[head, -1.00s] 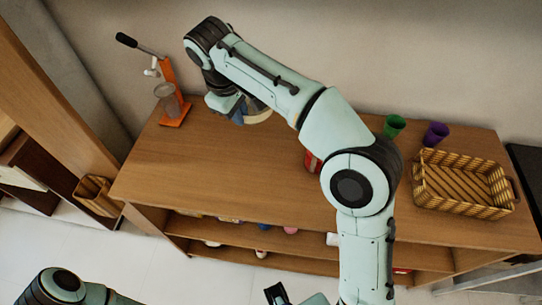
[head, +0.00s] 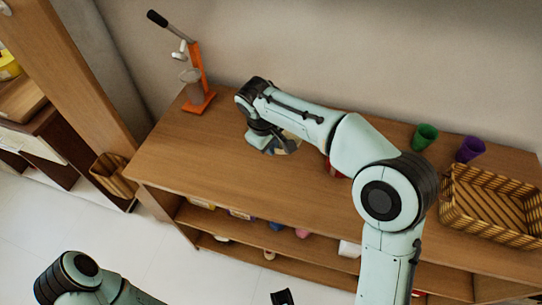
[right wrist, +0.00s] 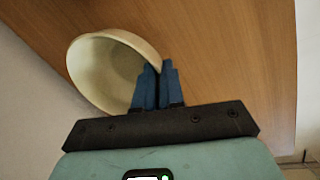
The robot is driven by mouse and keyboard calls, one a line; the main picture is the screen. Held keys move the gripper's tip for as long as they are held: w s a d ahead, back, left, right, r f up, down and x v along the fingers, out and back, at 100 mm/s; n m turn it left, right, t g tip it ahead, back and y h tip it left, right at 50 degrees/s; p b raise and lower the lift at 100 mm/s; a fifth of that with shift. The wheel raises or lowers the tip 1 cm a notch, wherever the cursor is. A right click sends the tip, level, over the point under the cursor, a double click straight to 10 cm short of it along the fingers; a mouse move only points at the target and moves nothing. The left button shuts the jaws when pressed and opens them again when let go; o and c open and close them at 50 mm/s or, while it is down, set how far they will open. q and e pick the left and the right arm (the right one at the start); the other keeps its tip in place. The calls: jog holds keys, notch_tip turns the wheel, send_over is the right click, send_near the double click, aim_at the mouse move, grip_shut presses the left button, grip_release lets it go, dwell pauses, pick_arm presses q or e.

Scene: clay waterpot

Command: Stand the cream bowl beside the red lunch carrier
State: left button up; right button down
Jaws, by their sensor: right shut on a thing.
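The cream bowl (right wrist: 112,72) is in the right wrist view, with its open mouth towards the camera. My right gripper (right wrist: 157,80) is shut on its rim, with blue fingers on either side of the wall. In the head view my right gripper (head: 262,140) is over the left part of the wooden counter, and part of the bowl (head: 291,147) shows beside it. I cannot tell whether the bowl touches the counter. The red lunch carrier (head: 331,171) stands to the right of the bowl, mostly hidden behind my right arm. My left gripper's fingers are not visible.
The wooden counter (head: 215,160) has free room at its left and front. An orange juicer press (head: 198,92) stands at the back left. A green cup (head: 425,136), a purple cup (head: 470,149) and a woven basket (head: 492,208) are at the right.

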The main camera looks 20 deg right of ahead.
jog(key=x, duration=0.4)
jog(key=shift+s+a+f+b, duration=0.25)
jog(key=shift+s+a+b, duration=0.05)
jog(key=shift+a+b, duration=0.1)
jog(key=c, duration=1.2)
grip_release()
jog(key=shift+f, duration=0.1)
jog(key=shift+c, duration=0.2)
jog(key=p+v, duration=0.2)
jog(key=v, duration=1)
